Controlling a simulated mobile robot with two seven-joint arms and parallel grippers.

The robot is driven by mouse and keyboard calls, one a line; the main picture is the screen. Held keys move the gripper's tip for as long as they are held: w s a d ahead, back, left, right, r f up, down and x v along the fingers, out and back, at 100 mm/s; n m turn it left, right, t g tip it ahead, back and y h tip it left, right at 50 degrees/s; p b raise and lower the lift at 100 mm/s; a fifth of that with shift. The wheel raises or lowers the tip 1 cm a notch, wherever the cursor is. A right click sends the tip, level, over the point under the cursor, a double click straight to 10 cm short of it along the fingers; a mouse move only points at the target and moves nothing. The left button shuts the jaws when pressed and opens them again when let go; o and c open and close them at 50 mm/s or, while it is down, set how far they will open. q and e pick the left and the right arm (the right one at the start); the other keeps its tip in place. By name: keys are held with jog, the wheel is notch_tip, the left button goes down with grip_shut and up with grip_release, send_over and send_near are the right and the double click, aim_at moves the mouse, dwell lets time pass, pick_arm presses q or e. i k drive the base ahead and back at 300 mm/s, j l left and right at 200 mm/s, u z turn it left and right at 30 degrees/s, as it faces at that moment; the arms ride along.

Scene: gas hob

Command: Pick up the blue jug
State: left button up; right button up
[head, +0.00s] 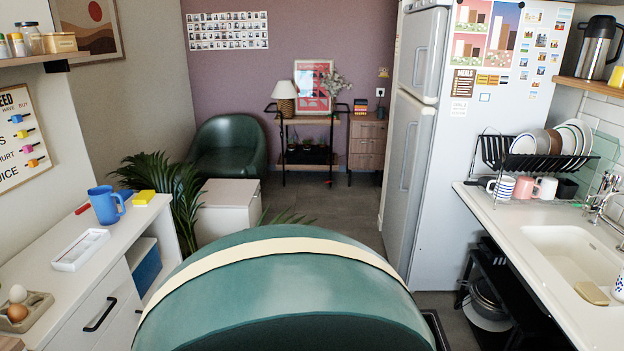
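The blue jug (106,204) stands upright on the white cabinet top (60,235) at the left of the head view. Its handle points to the right. A white tray (80,250) lies in front of it, and a yellow block (143,197) lies to its right. Neither of my grippers is in view, and nothing is touching the jug.
An egg holder (25,312) sits at the cabinet's near left end. A plant (178,190) and a white box (222,208) stand beyond the cabinet. The fridge (440,150) and sink counter (545,225) are on the right. Open floor (335,212) lies between.

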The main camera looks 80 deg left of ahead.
aim_at(103, 198)
jog(key=u, duration=3.85)
